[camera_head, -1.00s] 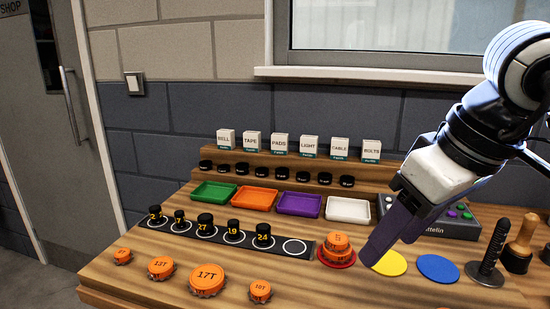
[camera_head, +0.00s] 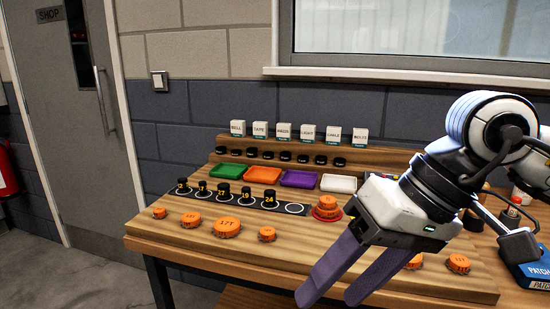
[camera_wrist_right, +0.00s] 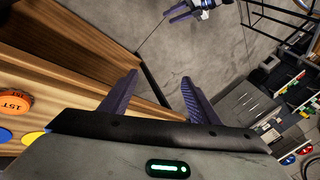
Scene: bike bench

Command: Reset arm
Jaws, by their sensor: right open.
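My right gripper (camera_head: 333,289) is open and empty in the head view, in front of the right part of the wooden bench (camera_head: 190,252), with its purple fingers pointing down and to the left. In the right wrist view its two fingers (camera_wrist_right: 158,95) stand apart with bare floor between them. The right arm comes in from the right and hides part of the bench. My left gripper is not in the head view. At the top of the right wrist view another purple-fingered gripper (camera_wrist_right: 183,14) shows above the floor, small and far off.
Orange sprockets (camera_head: 227,228) lie along the bench front. Black sockets (camera_head: 245,194) stand on a dark strip, with green, orange, purple and white trays (camera_head: 338,183) behind. An orange stack sits on a red disc (camera_head: 326,214). A blue patch box (camera_head: 536,272) is at the right edge.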

